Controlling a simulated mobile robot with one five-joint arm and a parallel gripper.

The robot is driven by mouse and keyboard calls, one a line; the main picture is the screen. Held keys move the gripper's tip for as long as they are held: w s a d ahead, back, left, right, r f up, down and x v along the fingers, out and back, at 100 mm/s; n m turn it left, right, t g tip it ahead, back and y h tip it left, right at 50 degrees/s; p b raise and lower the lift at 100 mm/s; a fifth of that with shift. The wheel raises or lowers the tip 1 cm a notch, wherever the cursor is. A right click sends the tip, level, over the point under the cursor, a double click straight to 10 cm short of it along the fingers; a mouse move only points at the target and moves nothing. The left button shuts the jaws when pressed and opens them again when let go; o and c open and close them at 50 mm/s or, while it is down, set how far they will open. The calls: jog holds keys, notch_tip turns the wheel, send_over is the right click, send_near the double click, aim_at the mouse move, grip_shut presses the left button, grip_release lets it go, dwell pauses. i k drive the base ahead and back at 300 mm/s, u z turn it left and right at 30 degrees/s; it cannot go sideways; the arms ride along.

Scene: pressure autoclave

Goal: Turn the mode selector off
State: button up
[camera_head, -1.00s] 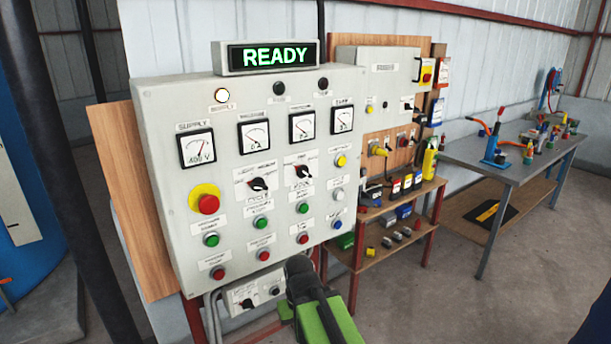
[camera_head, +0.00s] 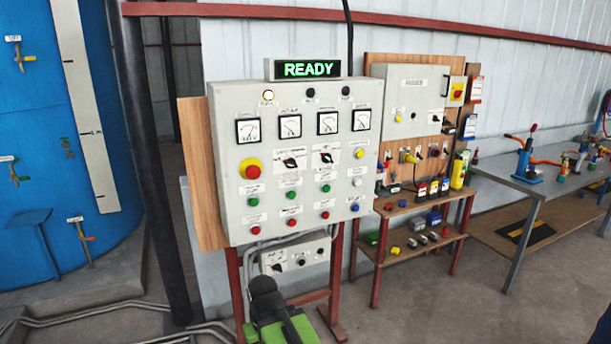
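A grey control panel (camera_head: 230,190) stands ahead with two black rotary selectors in its middle row. The left selector (camera_head: 291,161) and the right selector (camera_head: 326,157) sit on white label plates. The right one looks like the mode selector, but its label is too small to read surely. Both pointers look slanted; their exact settings are unclear. A third small selector (camera_head: 278,267) is on the grey box (camera_head: 300,252) below the panel. Part of my green and black arm shows at the bottom, below and apart from the panel. No gripper fingers show.
A lit READY display (camera_head: 309,69) tops the panel. A red emergency button (camera_head: 251,169) and several coloured buttons surround the selectors. A blue tank (camera_head: 50,110) and dark post (camera_head: 150,170) stand left. A shelf (camera_head: 410,205) and workbench (camera_head: 540,180) stand right.

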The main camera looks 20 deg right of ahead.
aim_at(326, 158)
jog(key=z, duration=0.25)
jog(key=k, duration=0.3)
jog(key=u, duration=0.85)
jog(key=i, duration=1.35)
jog(key=z, duration=0.35)
jog(key=k, duration=0.75)
jog(key=z, duration=0.25)
jog(key=i, duration=0.75)
jog(key=u, duration=0.1)
